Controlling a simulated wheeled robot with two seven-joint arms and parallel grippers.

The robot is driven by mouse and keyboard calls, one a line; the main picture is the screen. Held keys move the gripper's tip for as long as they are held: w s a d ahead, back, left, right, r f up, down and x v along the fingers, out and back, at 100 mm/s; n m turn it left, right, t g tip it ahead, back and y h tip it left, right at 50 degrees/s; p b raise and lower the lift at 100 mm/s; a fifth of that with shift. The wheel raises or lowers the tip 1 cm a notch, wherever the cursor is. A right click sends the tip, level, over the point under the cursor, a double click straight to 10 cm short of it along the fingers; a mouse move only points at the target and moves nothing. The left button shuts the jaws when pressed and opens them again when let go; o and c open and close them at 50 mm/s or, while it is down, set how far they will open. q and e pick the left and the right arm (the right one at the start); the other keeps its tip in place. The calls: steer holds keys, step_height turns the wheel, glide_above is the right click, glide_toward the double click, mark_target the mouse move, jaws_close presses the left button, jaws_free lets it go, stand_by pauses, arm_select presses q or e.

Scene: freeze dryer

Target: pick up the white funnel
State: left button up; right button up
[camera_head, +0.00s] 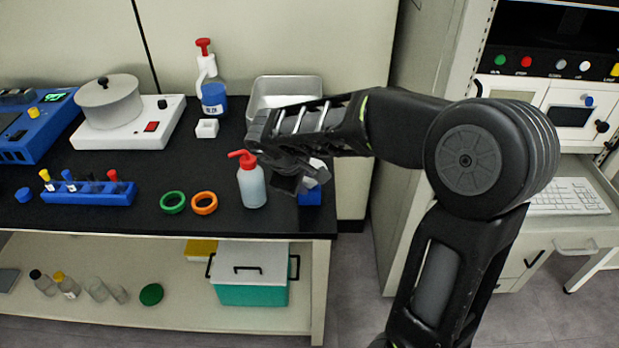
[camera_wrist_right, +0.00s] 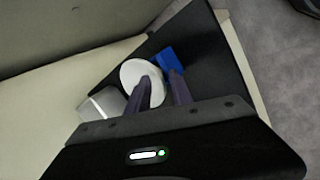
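The white funnel (camera_wrist_right: 133,72) shows in the right wrist view as a round white disc beside a blue block (camera_wrist_right: 168,60). My right gripper (camera_wrist_right: 161,84) is open: its two fingers stand apart, one overlapping the funnel's face and the other just right of its rim. I cannot tell whether a finger touches it. In the head view my right gripper (camera_head: 290,183) is low over the right end of the black bench, and a white piece (camera_head: 319,171), probably the funnel, shows partly hidden behind it above the blue block (camera_head: 310,197). My left gripper is not in view.
A white wash bottle (camera_head: 252,187) with a red nozzle stands close left of the right gripper. A metal tray (camera_head: 287,84) lies behind it. Green (camera_head: 173,202) and orange (camera_head: 204,203) rings and a blue tube rack (camera_head: 88,193) are further left. The bench's right edge is close.

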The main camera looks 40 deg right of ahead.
jaws_close()
stand_by(0.4)
step_height(320, 180, up, 10)
stand_by(0.6)
stand_by(0.5)
